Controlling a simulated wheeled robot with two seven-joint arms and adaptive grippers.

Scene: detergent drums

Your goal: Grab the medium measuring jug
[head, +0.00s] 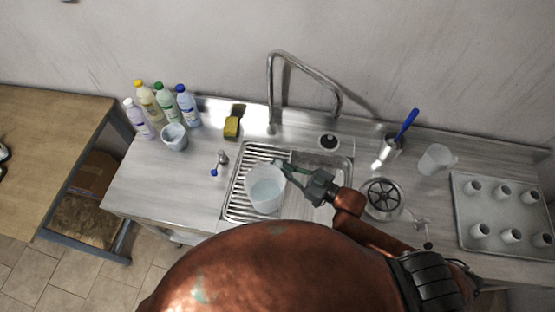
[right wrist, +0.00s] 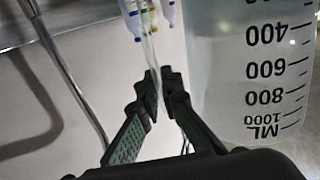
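A translucent measuring jug (head: 266,190) is at the sink, over the ribbed drainer. Its wall with upside-down marks up to 1000 ML fills the right of the right wrist view (right wrist: 250,75). My right gripper (head: 287,167) is at the jug's upper right side. In the right wrist view its fingertips (right wrist: 160,85) are close together on a thin clear strip, which looks like the jug's handle. Whether the jug touches the drainer is unclear. A smaller-looking jug (head: 173,138) stands by the bottles, and another (head: 436,159) stands on the right. My left gripper is out of view.
Several bottles (head: 165,103) stand at the back left. A yellow sponge (head: 231,127) and the tall tap (head: 270,90) are behind the sink.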

